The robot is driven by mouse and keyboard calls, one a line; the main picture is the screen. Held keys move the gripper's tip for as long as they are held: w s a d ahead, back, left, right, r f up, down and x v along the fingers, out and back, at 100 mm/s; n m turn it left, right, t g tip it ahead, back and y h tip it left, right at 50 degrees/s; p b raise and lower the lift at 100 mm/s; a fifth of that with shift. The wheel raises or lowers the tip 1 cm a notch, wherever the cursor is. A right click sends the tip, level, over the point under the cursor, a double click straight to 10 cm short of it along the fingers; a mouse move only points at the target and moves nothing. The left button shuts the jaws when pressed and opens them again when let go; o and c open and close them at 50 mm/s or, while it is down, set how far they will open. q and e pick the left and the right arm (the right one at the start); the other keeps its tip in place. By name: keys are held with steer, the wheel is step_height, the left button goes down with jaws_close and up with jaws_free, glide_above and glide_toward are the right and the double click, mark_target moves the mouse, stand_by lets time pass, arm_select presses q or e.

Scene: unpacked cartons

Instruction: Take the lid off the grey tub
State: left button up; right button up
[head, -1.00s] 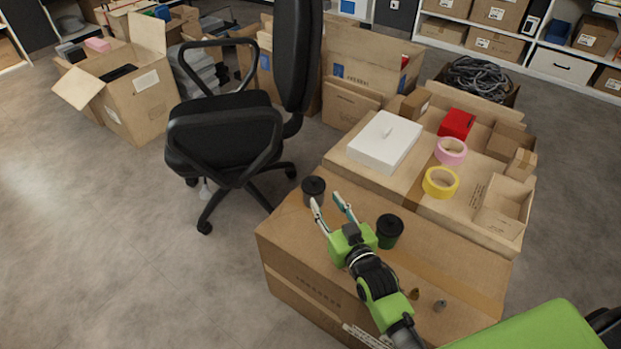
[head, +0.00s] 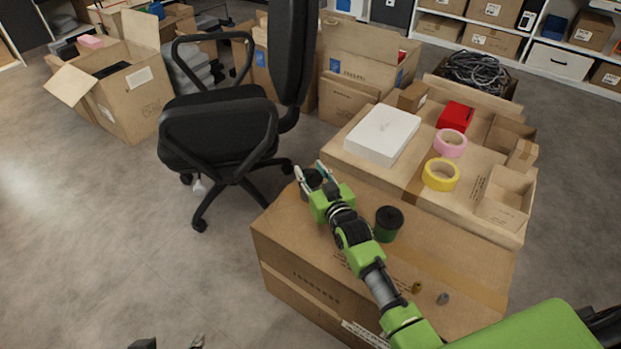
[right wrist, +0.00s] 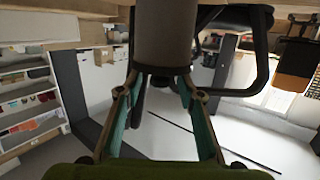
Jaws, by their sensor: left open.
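The grey tub (head: 310,186) with a dark lid stands upright near the far left corner of the front carton, partly hidden behind my right gripper (head: 309,172). That gripper's fingers are apart, with the tub's top between them. In the right wrist view, which is upside down, the grey tub body (right wrist: 165,35) hangs from the top, its black lid (right wrist: 163,70) between the spread fingertips (right wrist: 160,78). Contact cannot be told. A green tub (head: 388,226) with a black lid stands to the right. My left gripper (head: 168,343) is open and empty at the bottom edge.
The front carton (head: 300,262) also holds two small objects, one brown (head: 416,288) and one grey (head: 442,298). Behind it a carton holds a white box (head: 383,134), a red box (head: 456,115), and pink (head: 450,143) and yellow (head: 440,174) tape. A black chair (head: 220,130) stands close left.

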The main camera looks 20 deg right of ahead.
steer(key=shift+w, duration=0.25)
steer(key=c, duration=0.8)
steer(key=shift+o, duration=0.2)
